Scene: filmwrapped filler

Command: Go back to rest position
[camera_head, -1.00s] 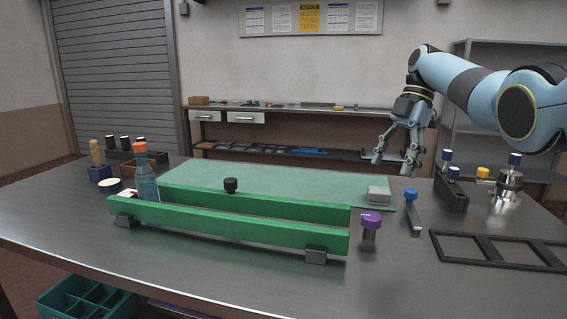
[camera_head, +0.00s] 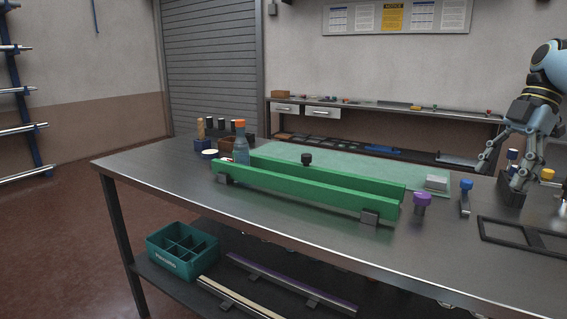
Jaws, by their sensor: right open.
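My right gripper (camera_head: 502,174) is at the right of the head view, above the far right part of the metal table (camera_head: 130,167). Its fingers point down, spread apart with nothing between them. In the picture it overlaps a dark rack (camera_head: 511,194) with blue-capped pieces; I cannot tell whether it touches. My left gripper is not in view. On the table, a green channel (camera_head: 300,190) of two long bars lies in front of a green mat (camera_head: 350,166).
A blue bottle with an orange cap (camera_head: 241,146) stands at the channel's left end. A purple-knobbed piece (camera_head: 422,201), a blue-topped tool (camera_head: 465,197) and a black frame (camera_head: 520,237) lie to the right. A teal divided crate (camera_head: 182,250) sits on the lower shelf. The left floor is clear.

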